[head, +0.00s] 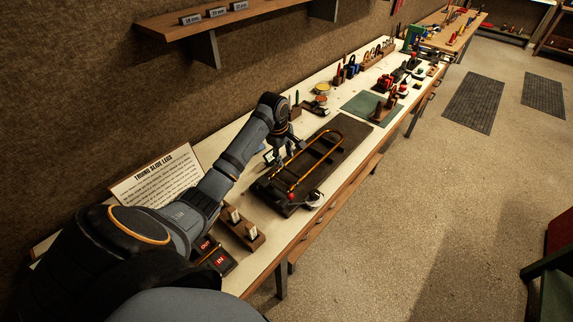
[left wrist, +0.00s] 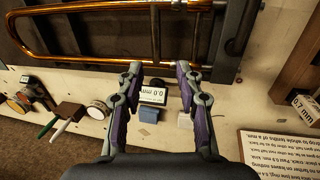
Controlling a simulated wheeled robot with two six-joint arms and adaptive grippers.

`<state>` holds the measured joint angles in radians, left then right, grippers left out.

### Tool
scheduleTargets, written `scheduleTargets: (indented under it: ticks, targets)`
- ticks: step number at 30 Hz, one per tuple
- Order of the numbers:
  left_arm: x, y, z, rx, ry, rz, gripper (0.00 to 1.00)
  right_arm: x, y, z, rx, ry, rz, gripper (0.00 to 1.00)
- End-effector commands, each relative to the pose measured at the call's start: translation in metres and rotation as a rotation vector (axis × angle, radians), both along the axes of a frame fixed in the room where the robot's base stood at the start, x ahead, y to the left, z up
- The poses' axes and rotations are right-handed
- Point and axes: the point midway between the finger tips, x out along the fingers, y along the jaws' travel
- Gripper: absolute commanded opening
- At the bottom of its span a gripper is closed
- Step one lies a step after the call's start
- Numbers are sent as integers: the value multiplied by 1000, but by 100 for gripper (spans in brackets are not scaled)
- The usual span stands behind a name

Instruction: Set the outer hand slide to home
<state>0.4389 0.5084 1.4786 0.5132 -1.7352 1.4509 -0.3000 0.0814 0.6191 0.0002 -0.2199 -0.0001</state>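The brass trombone slide (head: 327,138) is a long, narrow U of tube lying on a dark board (head: 345,160) on the bench. In the left wrist view its tubes (left wrist: 100,60) run across the top, with the bend at the left. My left gripper (head: 285,152) is beside the board's wall-side edge. Its two fingers (left wrist: 158,70) are spread and empty, pointing toward the board. A small display reading 0.0 mm (left wrist: 153,95) sits between the fingers in the wrist view, with a blue block (left wrist: 149,115) close by. My right gripper is not in view.
A red knob (head: 291,196) and a pale round item (head: 314,198) are at the board's near end. A wooden block with labelled pegs (head: 242,226) and red-labelled IN and OUT trays (head: 220,260) lie nearer. A green mat (head: 372,107) and tools lie beyond. A sign (head: 155,175) leans at the wall.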

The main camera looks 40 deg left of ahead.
Motion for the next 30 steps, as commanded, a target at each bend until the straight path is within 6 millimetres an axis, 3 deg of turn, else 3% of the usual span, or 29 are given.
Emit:
scheduleTargets:
  ticks: [3, 9, 30]
  targets:
    - [-5, 1, 26, 2, -3, -1, 36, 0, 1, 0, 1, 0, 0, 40]
    - [-10, 1, 47, 0, 0, 0, 36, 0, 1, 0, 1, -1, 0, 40]
    - [-11, 0, 50, -2, 1, 0, 36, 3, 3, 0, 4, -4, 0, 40]
